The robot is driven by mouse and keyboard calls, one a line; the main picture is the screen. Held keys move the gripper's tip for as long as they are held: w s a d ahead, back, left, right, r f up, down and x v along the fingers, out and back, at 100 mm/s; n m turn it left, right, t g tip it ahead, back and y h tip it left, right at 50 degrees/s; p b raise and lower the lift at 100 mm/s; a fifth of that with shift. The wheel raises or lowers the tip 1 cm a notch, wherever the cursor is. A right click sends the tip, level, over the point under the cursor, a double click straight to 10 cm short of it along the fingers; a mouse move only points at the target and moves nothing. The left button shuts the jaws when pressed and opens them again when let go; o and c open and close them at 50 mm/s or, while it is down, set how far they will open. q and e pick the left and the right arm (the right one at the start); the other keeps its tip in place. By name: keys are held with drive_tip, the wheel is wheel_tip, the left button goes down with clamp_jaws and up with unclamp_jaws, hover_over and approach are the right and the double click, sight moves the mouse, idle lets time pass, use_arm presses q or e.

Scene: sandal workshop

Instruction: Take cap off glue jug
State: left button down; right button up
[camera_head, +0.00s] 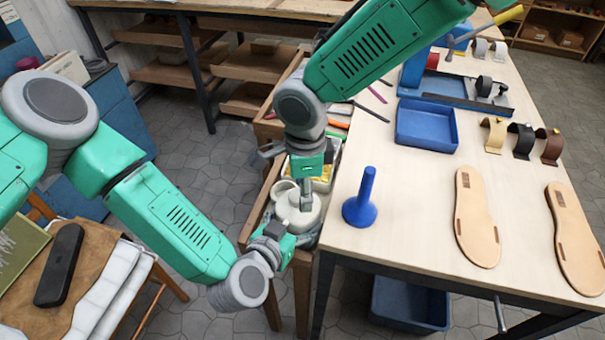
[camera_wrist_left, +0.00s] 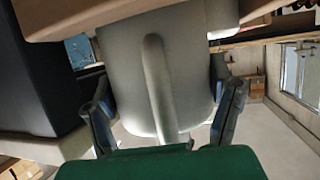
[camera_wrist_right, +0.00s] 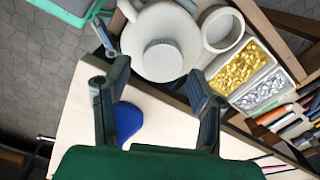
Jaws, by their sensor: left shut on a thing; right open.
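The glue jug (camera_head: 297,212) is a round white jug standing in the wooden side tray beside the table. In the right wrist view its body (camera_wrist_right: 141,42) and ribbed round cap (camera_wrist_right: 162,60) show from above, with the cap on the jug. My left gripper (camera_head: 275,234) is shut on the jug's handle (camera_wrist_left: 155,80), which shows upright between the fingers in the left wrist view. My right gripper (camera_wrist_right: 160,88) is open above the jug, with the cap in view just beyond and between its fingertips. In the head view the right gripper (camera_head: 306,195) partly hides the cap.
A white cup (camera_wrist_right: 222,28) and bins of gold (camera_wrist_right: 240,68) and silver (camera_wrist_right: 264,90) pieces stand close to the jug. A blue cone-shaped stand (camera_head: 362,205) is on the table's near edge. Tan soles (camera_head: 477,220) and a blue tray (camera_head: 426,126) lie farther right.

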drive_tip(key=shift+f, duration=0.6)
clamp_jaws()
